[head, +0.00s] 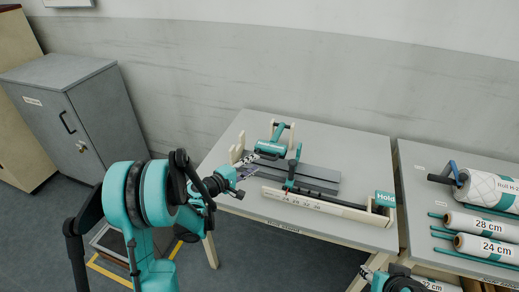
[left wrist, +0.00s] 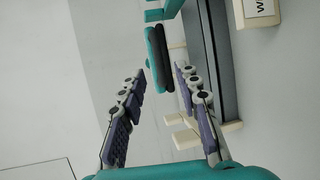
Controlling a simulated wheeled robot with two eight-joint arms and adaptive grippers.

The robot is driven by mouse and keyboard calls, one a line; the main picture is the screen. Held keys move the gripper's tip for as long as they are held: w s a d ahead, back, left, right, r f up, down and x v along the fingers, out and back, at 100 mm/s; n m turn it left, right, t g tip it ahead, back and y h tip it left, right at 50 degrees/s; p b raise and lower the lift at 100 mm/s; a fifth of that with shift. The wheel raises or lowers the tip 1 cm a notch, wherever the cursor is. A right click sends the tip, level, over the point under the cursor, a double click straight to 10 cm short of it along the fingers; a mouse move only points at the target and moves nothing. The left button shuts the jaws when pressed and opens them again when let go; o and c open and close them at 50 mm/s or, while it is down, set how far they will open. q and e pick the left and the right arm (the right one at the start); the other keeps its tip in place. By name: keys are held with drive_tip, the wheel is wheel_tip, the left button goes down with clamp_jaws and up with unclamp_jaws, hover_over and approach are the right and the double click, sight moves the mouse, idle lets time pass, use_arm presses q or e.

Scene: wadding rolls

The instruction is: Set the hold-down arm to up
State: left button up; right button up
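On the winding table (head: 330,130), a long dark bar (head: 335,200) lies low along a cream scale board. It runs from a black block beside a teal sign reading "Hold" (head: 385,198); I take it for the hold-down arm. A teal lever (head: 294,167) stands near its left end. My left gripper (head: 250,164) is over the table's left side, apart from the bar. In the left wrist view its fingers (left wrist: 157,75) are spread and empty, with a teal piece with a black pad (left wrist: 158,58) beyond them. My right gripper (head: 366,271) is partly visible at the bottom edge; its opening is unclear.
A teal roller piece on cream posts (head: 270,148) stands behind the left gripper. A grey channel (head: 310,180) crosses the table. Wadding rolls (head: 480,222) and teal rods lie on the right table. A grey cabinet (head: 75,95) stands at left. The table's back right is clear.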

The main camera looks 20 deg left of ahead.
sight(265, 158)
use_arm(q)
drive_tip(key=b+x, duration=0.2)
drive_tip(key=x, duration=0.5)
drive_tip(key=shift+s+d, duration=0.1)
drive_tip(key=shift+w+d, duration=0.15)
drive_tip(key=shift+w, duration=0.15)
clamp_jaws()
